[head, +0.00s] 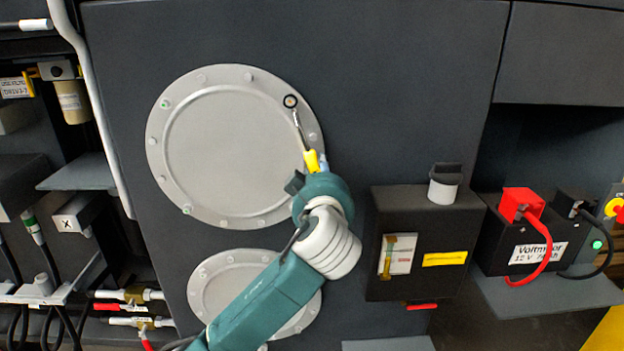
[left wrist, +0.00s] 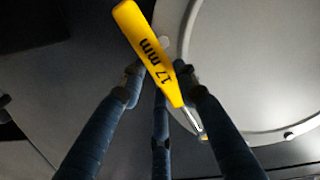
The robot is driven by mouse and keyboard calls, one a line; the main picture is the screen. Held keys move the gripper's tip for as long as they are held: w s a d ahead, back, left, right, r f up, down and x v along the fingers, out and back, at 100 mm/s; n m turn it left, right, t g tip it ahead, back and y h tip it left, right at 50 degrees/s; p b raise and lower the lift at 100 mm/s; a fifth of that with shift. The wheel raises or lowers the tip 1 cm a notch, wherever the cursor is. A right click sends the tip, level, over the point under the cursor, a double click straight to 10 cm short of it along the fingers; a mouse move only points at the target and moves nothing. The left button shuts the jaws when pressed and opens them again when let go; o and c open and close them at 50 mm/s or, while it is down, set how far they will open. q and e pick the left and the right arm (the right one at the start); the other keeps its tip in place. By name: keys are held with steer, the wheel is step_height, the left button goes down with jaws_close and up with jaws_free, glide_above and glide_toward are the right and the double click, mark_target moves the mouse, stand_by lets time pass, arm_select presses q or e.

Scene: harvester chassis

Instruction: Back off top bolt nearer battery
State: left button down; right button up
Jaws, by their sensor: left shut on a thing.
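A large round grey cover (head: 225,150) is on the dark upright panel, with several bolts around its rim. The wrench's (head: 300,130) shaft runs up and left to a dark ring end (head: 290,101) at the upper-right rim bolt. The ring appears around that bolt, but how deeply it sits cannot be told. In the left wrist view, the yellow handle (left wrist: 150,55) lies between my blue fingers (left wrist: 163,80). My right gripper is out of view.
A smaller round cover (head: 215,290) is below, partly behind my left arm. A dark box (head: 400,220) stands right of it. Farther right are the battery (head: 485,245) with a red clamp (head: 521,204) and cables. A pale pipe (head: 92,100) runs along the left.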

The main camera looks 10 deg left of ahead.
arm_select(q)
steer(key=shift+w+d+r+n, duration=0.15)
steer(key=shift+d+r+n, duration=0.15)
steer(key=shift+d, duration=0.1)
steer(key=shift+w+d+r+n+h+b, duration=0.2)
steer(key=shift+d+r+n+b, duration=0.15)
steer(key=shift+d+n+b, duration=0.2)
steer(key=shift+w+d+r+n+h+b, duration=0.15)
steer(key=shift+d+r+n+b, duration=0.25)
steer(key=shift+d, duration=0.25)
steer(key=shift+w+d+r+n+t+b, duration=0.15)
steer(key=shift+w+d+r+n+b, duration=0.1)
steer(key=shift+d+r+n, duration=0.3)
steer(key=shift+w+d+r+n+t+b, duration=0.1)
steer(key=shift+d+r+n+t+b, duration=0.1)
steer(key=shift+d+r+n, duration=0.25)
